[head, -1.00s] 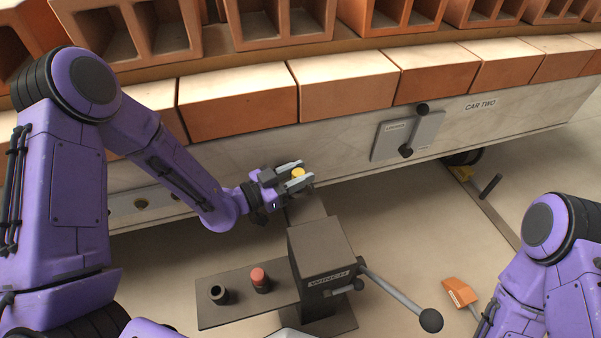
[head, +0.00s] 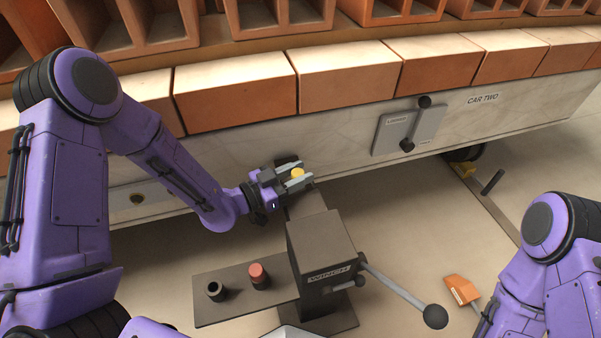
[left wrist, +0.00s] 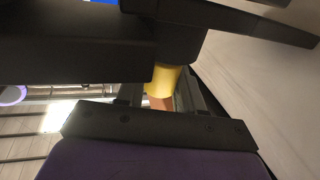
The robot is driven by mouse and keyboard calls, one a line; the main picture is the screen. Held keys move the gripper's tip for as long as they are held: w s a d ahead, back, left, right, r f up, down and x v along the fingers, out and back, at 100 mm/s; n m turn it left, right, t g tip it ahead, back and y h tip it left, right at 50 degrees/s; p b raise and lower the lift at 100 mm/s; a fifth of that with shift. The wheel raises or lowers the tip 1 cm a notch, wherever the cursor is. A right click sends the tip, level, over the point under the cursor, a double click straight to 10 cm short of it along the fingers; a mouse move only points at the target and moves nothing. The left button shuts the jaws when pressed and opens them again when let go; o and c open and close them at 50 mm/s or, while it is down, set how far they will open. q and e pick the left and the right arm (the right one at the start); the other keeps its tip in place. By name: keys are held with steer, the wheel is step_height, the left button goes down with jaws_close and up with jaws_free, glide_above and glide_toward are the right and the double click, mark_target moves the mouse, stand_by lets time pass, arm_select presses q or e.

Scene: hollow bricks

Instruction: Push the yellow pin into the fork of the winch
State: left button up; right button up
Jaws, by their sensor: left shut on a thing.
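The yellow pin (head: 297,174) sits between the fingers of my left gripper (head: 295,176), which is shut on it. It also shows as a yellow cylinder in the left wrist view (left wrist: 166,78). The dark winch (head: 320,246) stands below and to the right of the gripper, with a grey lever ending in a black ball (head: 434,316). A dark arm of the winch (head: 306,203) reaches up toward the gripper. The fork is hidden at or under the gripper, so I cannot tell whether the pin is in it. My right gripper is out of view.
The pale side of the brick-laden car (head: 340,135) runs close behind the gripper. Its latch plate (head: 408,130) is to the right. A dark shelf (head: 240,292) beside the winch bears a red-topped peg (head: 259,275) and a black socket (head: 215,291). An orange wedge (head: 462,290) lies on the floor.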

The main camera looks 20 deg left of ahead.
arm_select(q)
steer(key=shift+f, duration=0.3)
steer(key=o, duration=1.1)
steer(key=p+v, duration=0.2)
steer(key=v, duration=0.8)
steer(key=shift+s+a, duration=0.15)
steer(key=shift+s, duration=0.05)
